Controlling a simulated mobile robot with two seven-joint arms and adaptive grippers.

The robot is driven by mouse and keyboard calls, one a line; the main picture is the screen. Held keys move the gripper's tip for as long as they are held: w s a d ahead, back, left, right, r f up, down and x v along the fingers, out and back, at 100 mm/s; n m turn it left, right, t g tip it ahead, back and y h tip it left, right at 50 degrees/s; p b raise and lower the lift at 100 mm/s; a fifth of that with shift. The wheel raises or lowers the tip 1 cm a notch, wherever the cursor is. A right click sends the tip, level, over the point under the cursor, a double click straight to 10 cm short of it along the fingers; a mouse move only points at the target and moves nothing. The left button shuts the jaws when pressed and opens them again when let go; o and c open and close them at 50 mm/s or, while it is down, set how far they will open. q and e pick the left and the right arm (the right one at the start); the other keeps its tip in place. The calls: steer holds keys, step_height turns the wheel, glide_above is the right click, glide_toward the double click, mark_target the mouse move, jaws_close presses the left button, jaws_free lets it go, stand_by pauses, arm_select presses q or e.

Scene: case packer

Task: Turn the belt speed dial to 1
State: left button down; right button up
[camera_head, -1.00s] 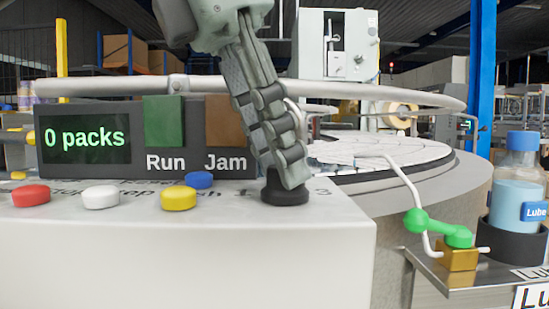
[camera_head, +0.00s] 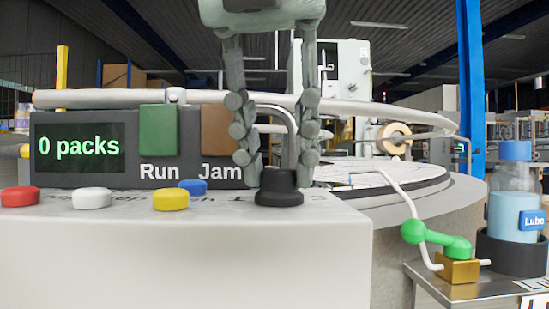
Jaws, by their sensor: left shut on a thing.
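The belt speed dial (camera_head: 279,190) is a black knob on the top of the white console (camera_head: 200,255), near its right end. My left gripper (camera_head: 277,176) comes down from above, its two fingers on the left and right sides of the dial, shut on it. The numbers around the dial are mostly hidden or too small to read, so its setting cannot be told. My right gripper is not in view.
Red (camera_head: 20,196), white (camera_head: 92,198), yellow (camera_head: 171,199) and blue (camera_head: 193,186) buttons sit left of the dial. Behind them a panel (camera_head: 81,148) reads "0 packs". At right are a green-handled valve (camera_head: 438,240) and a Lube bottle (camera_head: 515,200).

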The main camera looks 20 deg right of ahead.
arm_select(q)
steer(key=n+y, duration=0.1)
steer(key=n, duration=0.1)
steer(key=shift+s+d+n, duration=0.1)
steer(key=shift+d+n, duration=0.05)
steer(key=shift+n, duration=0.25)
steer(key=shift+d+n+t+y+b, duration=0.1)
steer(key=shift+n+t+y+b, duration=0.3)
steer(key=shift+n, duration=1)
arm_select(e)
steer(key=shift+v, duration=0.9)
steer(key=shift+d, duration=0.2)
arm_select(q)
steer(key=c, duration=1.2)
jaws_free()
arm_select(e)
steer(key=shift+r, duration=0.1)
arm_select(q)
steer(key=v, duration=1.2)
steer(key=shift+d, duration=0.2)
